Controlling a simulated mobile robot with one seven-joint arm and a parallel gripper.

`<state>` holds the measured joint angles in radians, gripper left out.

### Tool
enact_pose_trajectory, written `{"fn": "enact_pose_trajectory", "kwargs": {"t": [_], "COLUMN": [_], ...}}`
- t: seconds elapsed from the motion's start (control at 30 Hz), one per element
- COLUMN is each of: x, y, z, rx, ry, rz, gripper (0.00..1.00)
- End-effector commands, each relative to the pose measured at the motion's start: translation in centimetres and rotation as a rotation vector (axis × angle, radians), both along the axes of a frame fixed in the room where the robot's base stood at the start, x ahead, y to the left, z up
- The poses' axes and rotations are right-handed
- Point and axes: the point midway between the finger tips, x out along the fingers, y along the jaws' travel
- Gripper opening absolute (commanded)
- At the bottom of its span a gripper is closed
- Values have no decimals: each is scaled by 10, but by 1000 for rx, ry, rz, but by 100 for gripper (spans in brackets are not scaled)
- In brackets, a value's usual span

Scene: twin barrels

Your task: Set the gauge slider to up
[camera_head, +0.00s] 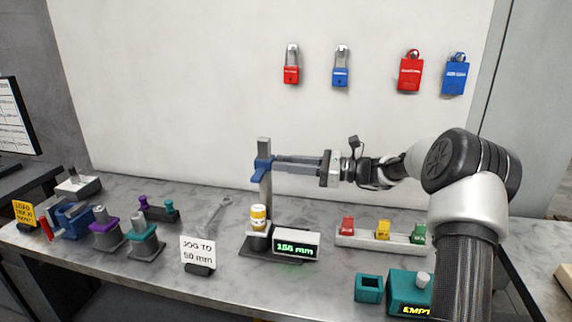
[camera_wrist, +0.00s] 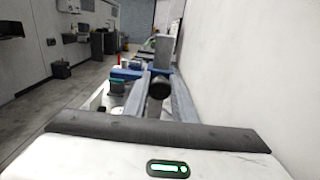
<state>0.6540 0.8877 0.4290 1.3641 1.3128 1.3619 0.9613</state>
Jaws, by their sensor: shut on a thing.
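The gauge is a grey upright post (camera_head: 265,195) on a dark base, with a blue slider (camera_head: 263,165) high on the post, a little below its top. A display (camera_head: 296,246) at the base reads about 150 mm in green; the digits are small. A yellow and white cylinder (camera_head: 258,216) stands at the foot of the post. My gripper (camera_head: 276,165) reaches in from the right and is shut on the blue slider.
A card (camera_head: 198,252) reading "JOG TO 50 mm" stands left of the gauge. A wrench (camera_head: 215,212) lies behind it. A tray (camera_head: 375,241) with red, yellow and green pieces stands right. Padlocks (camera_head: 340,70) hang on the wall. Purple and teal fixtures (camera_head: 106,231) stand left.

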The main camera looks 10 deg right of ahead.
Motion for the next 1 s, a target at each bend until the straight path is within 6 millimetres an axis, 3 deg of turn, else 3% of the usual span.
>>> {"fn": "enact_pose_trajectory", "kwargs": {"t": [0.03,0.07,0.43,0.47,0.53,0.87,1.0], "x": [0,0,1,1,1,0,-5], "y": [0,0,0,0,0,-2,-15], "z": [17,20,22,22,21,19,18], "rx": [3,3,5,5,5,2,1], "ry": [-3,-3,-9,-9,-7,-3,-2], "rz": [0,0,-1,-1,-1,-1,-4], "gripper": [0,0,0,29,41,42,42]}}
